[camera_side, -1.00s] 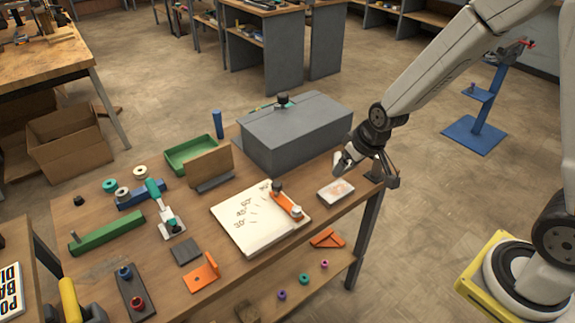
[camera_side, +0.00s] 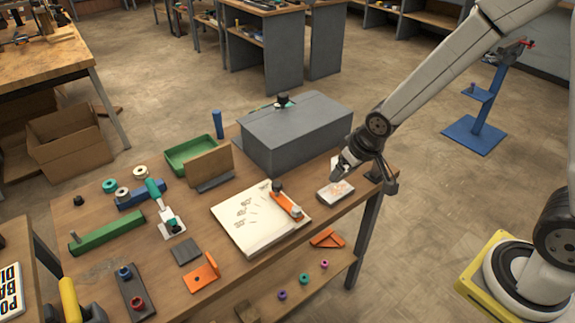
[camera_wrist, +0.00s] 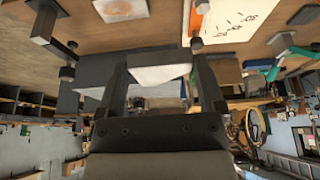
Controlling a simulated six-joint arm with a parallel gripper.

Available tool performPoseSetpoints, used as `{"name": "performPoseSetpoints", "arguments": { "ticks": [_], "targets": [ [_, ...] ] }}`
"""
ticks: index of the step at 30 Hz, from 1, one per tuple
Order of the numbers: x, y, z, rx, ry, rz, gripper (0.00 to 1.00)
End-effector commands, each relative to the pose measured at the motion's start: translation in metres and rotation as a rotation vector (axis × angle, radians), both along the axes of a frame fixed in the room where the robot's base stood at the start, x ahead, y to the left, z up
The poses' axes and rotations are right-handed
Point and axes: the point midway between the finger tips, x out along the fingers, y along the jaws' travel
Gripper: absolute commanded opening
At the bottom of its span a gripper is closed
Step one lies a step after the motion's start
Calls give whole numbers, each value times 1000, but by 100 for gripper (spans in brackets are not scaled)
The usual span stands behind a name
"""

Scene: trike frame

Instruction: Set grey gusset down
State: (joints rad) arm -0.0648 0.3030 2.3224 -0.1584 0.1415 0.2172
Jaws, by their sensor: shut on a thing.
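My gripper (camera_side: 347,160) is shut on a pale grey piece (camera_side: 338,163), taken to be the gusset. In the side view it is held near the table's right end, above and just behind a small pale block (camera_side: 335,192) with markings on top. In the wrist view the grey gusset (camera_wrist: 160,75) spans the gap between the two fingers of my gripper (camera_wrist: 162,66). Its edge looks angled. The fingers hide part of it. I cannot tell how high it is above the table, but I see no contact with it.
A large grey box (camera_side: 296,132) stands left of my gripper. A white board (camera_side: 250,232) with an orange bar (camera_side: 286,206) lies nearer the front. The bare wooden tabletop (camera_side: 352,208) continues around the pale block.

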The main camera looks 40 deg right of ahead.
Motion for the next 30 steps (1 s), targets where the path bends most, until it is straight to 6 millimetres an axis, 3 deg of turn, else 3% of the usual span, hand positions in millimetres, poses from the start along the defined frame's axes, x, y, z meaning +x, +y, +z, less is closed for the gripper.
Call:
{"name": "performPoseSetpoints", "arguments": {
  "ticks": [15, 30],
  "targets": [
    [-31, 48, 1, -7, 12, 6, 0],
    [-58, 82, 3, -6, -10, 3, 0]
  ]
}}
